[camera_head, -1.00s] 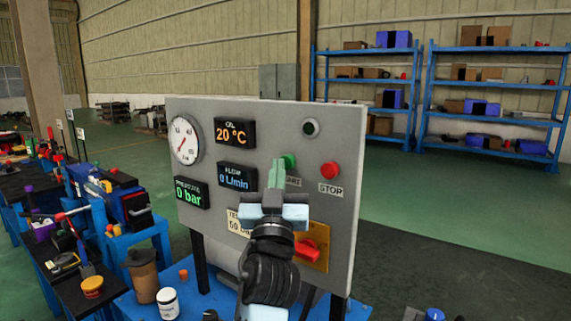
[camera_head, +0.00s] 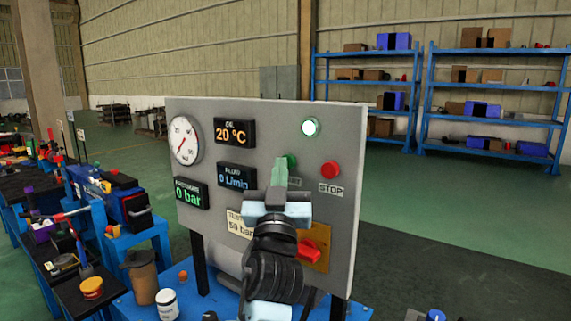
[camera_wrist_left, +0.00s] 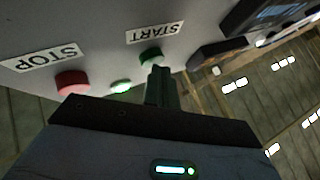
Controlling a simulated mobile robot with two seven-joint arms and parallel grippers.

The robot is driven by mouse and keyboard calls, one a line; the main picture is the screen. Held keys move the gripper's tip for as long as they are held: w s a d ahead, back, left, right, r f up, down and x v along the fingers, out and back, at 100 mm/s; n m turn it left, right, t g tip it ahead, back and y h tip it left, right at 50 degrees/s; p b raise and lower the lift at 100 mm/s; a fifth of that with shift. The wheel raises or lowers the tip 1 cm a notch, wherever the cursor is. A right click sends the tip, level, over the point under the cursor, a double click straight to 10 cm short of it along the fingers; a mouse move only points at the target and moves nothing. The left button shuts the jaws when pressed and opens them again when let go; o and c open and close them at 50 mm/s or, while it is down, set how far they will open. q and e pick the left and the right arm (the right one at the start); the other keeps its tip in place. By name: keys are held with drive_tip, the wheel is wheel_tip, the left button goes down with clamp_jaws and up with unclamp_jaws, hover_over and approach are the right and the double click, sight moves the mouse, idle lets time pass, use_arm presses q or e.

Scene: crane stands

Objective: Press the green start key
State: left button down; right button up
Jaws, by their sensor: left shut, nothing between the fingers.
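The green start key (camera_head: 291,160) sits on the grey panel (camera_head: 265,135), partly hidden behind my left gripper in the head view. In the left wrist view the green start key (camera_wrist_left: 151,56) is beside the START label. My left gripper (camera_head: 278,171) is shut and empty, its fingertips at the key. In the left wrist view the tips of my left gripper (camera_wrist_left: 158,72) overlap the key's edge and look to be at or touching it. The round lamp (camera_head: 310,127) above is lit white-green. My right gripper is not in view.
A red stop button (camera_head: 330,170) is right of the start key. A red rotary switch (camera_head: 315,247) on a yellow plate is below. A gauge (camera_head: 185,140) and displays reading 20 °C, 0 L/min and 0 bar are on the left. A cup (camera_head: 142,277) stands on the blue table.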

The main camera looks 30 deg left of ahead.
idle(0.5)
use_arm(q)
drive_tip(key=shift+s+a+p, duration=0.1)
drive_tip(key=shift+s+p, duration=0.3)
drive_tip(key=shift+s, duration=0.45)
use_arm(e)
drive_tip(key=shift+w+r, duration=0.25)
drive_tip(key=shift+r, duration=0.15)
